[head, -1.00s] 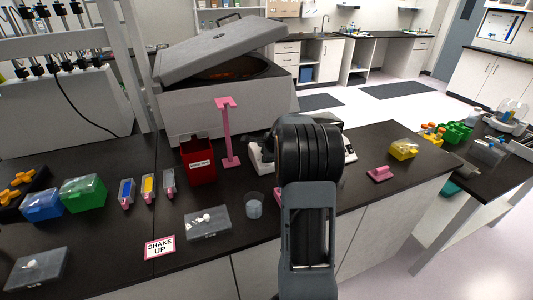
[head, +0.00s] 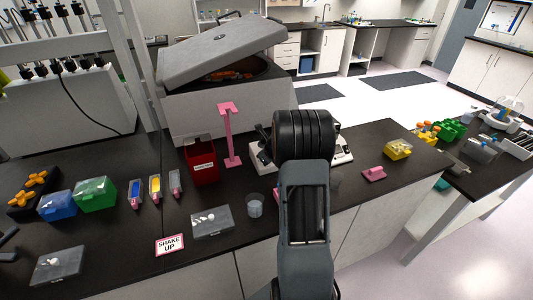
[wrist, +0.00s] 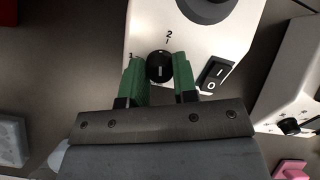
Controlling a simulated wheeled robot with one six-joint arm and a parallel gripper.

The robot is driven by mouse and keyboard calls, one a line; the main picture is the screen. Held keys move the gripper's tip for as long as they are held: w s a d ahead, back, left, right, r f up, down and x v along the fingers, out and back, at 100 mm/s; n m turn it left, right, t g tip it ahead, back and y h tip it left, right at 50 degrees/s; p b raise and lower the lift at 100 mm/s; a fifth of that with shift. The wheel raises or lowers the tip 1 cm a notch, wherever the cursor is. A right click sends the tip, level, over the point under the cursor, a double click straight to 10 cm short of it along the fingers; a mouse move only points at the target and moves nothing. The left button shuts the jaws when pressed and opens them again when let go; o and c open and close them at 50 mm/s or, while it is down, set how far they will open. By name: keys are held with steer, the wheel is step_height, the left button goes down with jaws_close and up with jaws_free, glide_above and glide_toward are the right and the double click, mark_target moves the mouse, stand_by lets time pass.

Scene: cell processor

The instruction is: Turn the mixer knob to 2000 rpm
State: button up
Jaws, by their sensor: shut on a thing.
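In the wrist view the mixer (wrist: 145,30) is a white box with a round dark plate at its top edge. Its small black knob (wrist: 160,66) carries a pale line that runs roughly up and down the picture. The numbers 1 and 2 are printed beside it, 1 at the left and 2 above. My gripper (wrist: 160,74) has its green fingers on either side of the knob and is shut on it. A black rocker switch (wrist: 214,73) sits right of the knob. In the head view my arm hides the gripper and knob.
A second white device (wrist: 298,75) stands to the right in the wrist view. In the head view a pink stand (head: 230,135), a red bin (head: 200,162) and a clear beaker (head: 254,206) are left of my arm. A yellow box (head: 397,149) is at the right.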

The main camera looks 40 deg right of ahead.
steer(key=shift+r+m+p, duration=0.1)
steer(key=shift+m+p, duration=0.55)
steer(key=shift+m, duration=0.55)
steer(key=o, duration=0.9)
steer(key=shift+o, duration=0.2)
steer(key=p+v, duration=0.2)
steer(key=v, duration=1.1)
steer(key=shift+s+a+r+p, duration=0.2)
steer(key=shift+s+a+p, duration=0.1)
steer(key=shift+p, duration=0.1)
